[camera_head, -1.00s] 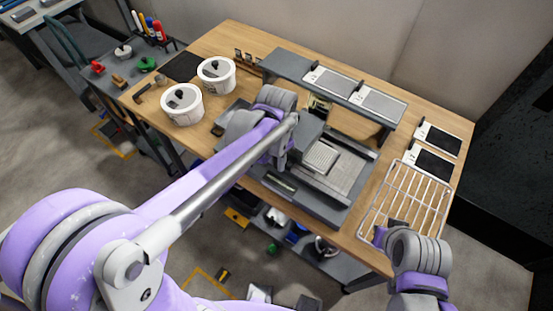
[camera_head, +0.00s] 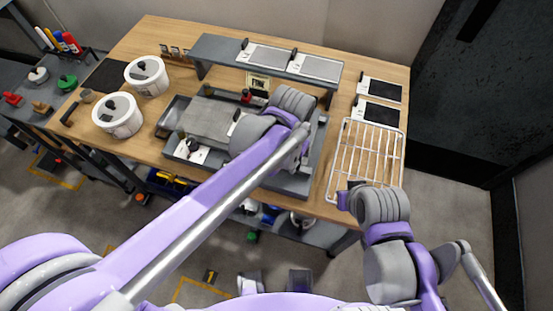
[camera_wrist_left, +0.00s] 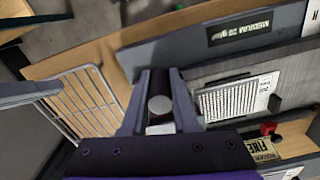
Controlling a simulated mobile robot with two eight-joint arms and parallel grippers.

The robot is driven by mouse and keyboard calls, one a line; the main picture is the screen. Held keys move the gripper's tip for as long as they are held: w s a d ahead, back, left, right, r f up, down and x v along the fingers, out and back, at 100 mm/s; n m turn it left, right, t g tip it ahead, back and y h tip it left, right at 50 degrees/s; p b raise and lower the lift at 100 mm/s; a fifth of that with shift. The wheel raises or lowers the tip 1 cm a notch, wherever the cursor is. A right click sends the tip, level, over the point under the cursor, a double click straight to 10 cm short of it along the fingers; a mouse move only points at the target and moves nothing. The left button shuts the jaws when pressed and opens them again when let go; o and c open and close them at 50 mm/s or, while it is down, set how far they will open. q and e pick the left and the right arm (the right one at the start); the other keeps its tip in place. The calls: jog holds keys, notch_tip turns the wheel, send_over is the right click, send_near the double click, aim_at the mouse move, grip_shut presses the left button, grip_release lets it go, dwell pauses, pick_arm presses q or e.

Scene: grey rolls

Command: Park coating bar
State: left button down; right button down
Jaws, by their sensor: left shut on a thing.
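In the left wrist view, my left gripper (camera_wrist_left: 161,84) has its fingers closed on a dark bar with a round, pale end (camera_wrist_left: 160,105), apparently the coating bar. The bar points away from the camera, so its far end is hidden. In the head view my left wrist covers the gripper and the bar, over the right part of the grey coating station (camera_head: 205,118). A white perforated pad (camera_wrist_left: 238,98) lies right of the fingers in the wrist view. My right gripper (camera_head: 345,197) is by the front edge of the wire rack (camera_head: 342,160); its fingers are mostly hidden.
A grey shelf (camera_head: 215,52) carrying two light panels stands at the back. Two white tubs (camera_head: 117,116) stand at the left. Two dark cards (camera_head: 378,112) lie behind the rack. The wrist view shows a "MEDIUM" label (camera_wrist_left: 240,27) and a "FINE" label (camera_wrist_left: 262,148).

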pick_arm(q)
jog(key=shift+s+d, duration=0.1)
jog(key=shift+d, duration=0.1)
jog(key=c, duration=0.7)
grip_release()
jog(key=shift+d, duration=0.15)
jog(key=shift+r, duration=0.2)
notch_tip(320, 180, up, 10)
jog(key=shift+r+p, duration=0.2)
jog(key=shift+p, duration=0.2)
jog(key=s+a+f+n+t, duration=0.2)
jog(key=a+f, duration=0.1)
jog(key=a, duration=0.4)
jog(key=s+a+f+n+t, duration=0.1)
jog(key=s+a+f+n, duration=0.1)
jog(key=a, duration=0.6)
jog(key=s+a+f+n+t, duration=0.2)
jog(key=s+a+f, duration=0.2)
jog(key=a, duration=0.3)
jog(key=shift+a+f+t, duration=0.2)
jog(key=shift+f+t, duration=0.1)
jog(key=shift+f, duration=0.55)
